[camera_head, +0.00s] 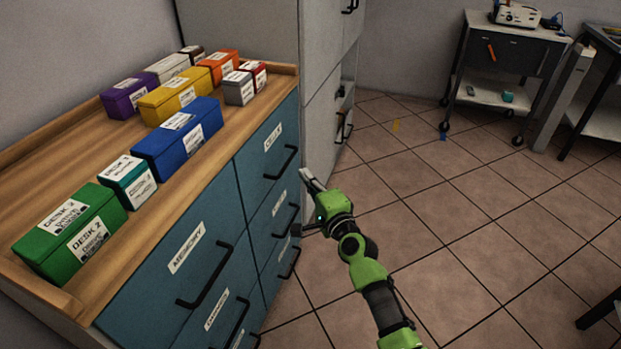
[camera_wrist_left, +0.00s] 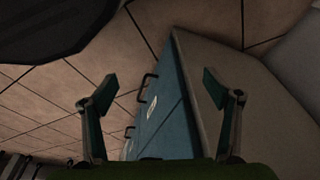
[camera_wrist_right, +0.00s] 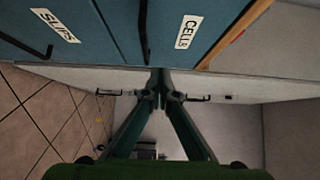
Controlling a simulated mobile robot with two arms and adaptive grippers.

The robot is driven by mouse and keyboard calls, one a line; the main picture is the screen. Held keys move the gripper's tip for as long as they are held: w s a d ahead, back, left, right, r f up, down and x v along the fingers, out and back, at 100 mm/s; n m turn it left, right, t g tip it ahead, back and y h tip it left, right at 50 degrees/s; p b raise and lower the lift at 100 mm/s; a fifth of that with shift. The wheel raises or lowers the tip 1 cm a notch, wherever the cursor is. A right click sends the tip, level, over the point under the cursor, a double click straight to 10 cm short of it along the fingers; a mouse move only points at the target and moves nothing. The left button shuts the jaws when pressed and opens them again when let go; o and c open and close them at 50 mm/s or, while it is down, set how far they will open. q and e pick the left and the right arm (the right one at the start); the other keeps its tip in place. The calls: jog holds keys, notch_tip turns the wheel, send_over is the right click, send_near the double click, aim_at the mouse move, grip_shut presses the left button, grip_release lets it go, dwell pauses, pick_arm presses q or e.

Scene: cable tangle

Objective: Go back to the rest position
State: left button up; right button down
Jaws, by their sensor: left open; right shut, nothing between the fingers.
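My right gripper (camera_head: 308,179) is at the end of the green arm in the head view, in front of the blue drawer cabinet (camera_head: 222,236) near its far end. Its fingers are shut with nothing between them, which also shows in the right wrist view (camera_wrist_right: 162,75). My left gripper (camera_wrist_left: 160,85) shows only in the left wrist view. Its fingers stand wide apart and empty, with the side and drawer fronts of a blue cabinet beyond them. The left arm is outside the head view.
Several labelled boxes, including a green box (camera_head: 70,232) and a blue box (camera_head: 177,139), stand on the wooden top (camera_head: 122,243). Drawer handles (camera_head: 207,276) stick out. A grey cabinet (camera_head: 315,110) stands beyond. A cart (camera_head: 500,70) is at back right. Tiled floor (camera_head: 455,215) is mostly clear.

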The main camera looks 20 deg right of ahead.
jog(key=s+a+f+n+g, duration=0.1)
jog(key=s+f+n+g, duration=1.15)
jog(key=s+f, duration=1.65)
pick_arm(q)
jog(key=s+a+f+p, duration=0.1)
jog(key=s+f+p, duration=0.1)
jog(key=s+p, duration=0.7)
jog(key=s+a+f+g+p, duration=0.1)
jog(key=s+a+f+p, duration=0.1)
jog(key=s+p, duration=0.6)
jog(key=shift+s+a+f+g+p, duration=0.2)
jog(key=shift+s+f+g+p, duration=0.15)
jog(key=shift+s+f, duration=0.6)
pick_arm(e)
jog(key=s+d+f+n+g+h, duration=0.1)
jog(key=s+d+f+n, duration=0.1)
jog(key=s, duration=0.9)
jog(key=s+d+f+n+g+h, duration=0.1)
jog(key=s+d+f, duration=0.2)
jog(key=s, duration=0.8)
jog(key=s+d+f+n+g+h, duration=0.1)
jog(key=s+f, duration=0.4)
jog(key=s, duration=0.6)
jog(key=shift+d+n+g, duration=0.55)
jog(key=shift+d+n, duration=0.3)
jog(key=shift+d, duration=0.3)
pick_arm(q)
jog(key=shift+s+r, duration=0.2)
